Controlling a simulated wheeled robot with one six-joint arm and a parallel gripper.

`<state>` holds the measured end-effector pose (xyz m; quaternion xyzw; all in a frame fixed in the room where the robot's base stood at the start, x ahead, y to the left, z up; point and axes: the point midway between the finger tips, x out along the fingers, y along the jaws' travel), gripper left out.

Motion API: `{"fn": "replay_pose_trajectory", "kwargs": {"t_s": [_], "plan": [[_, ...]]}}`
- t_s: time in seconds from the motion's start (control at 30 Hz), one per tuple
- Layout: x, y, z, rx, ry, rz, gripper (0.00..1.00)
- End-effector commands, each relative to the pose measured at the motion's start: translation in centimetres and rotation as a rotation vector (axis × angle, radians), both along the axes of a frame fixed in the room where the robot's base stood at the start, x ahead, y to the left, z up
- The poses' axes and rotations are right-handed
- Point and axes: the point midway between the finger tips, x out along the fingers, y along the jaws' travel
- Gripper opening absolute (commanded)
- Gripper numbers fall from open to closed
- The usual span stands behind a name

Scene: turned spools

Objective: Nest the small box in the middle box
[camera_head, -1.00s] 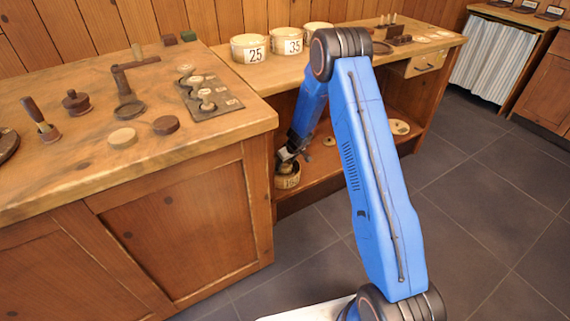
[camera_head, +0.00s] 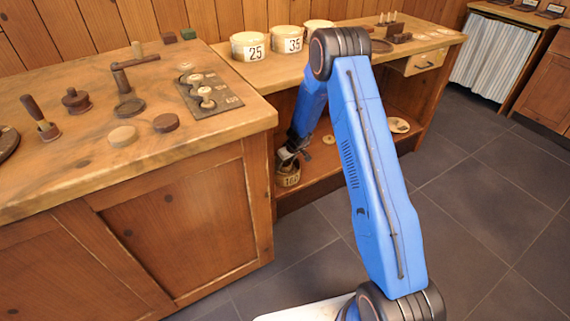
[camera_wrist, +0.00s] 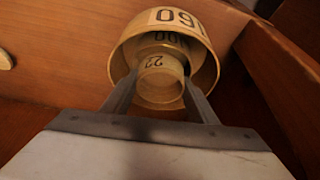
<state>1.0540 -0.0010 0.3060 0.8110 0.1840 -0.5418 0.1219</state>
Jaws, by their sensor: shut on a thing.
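In the wrist view, the small cream box (camera_wrist: 160,88), marked with what looks like 22, sits between the two fingers of my gripper (camera_wrist: 160,78), which is shut on it. The middle box (camera_wrist: 164,40), its number partly hidden, surrounds the small box in the picture. The larger box (camera_wrist: 205,62), marked 160, surrounds both. I cannot tell how deep the small box is in the middle box. In the head view, my gripper (camera_head: 288,158) points down at the large box (camera_head: 288,180) on the lower shelf; the inner boxes are not clear there.
The shelf lies under a wooden bench, close beside the cabinet (camera_head: 190,215) on the left. Round containers marked 25 (camera_head: 249,47) and 35 (camera_head: 287,40) stand on the bench above.

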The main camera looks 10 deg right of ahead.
Motion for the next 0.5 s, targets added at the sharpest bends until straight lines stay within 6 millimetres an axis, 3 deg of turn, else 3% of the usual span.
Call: {"fn": "replay_pose_trajectory", "kwargs": {"t_s": [0.3,0.33,0.4,0.5], "plan": [[-0.12,-0.02,-0.26,0.000,0.003,-0.001,0.32],[-0.13,-0.03,-0.26,0.000,0.003,-0.001,0.55],[-0.14,-0.03,-0.26,0.000,0.003,-0.001,0.71],[-0.14,-0.03,-0.28,0.000,0.003,-0.001,0.72]]}}
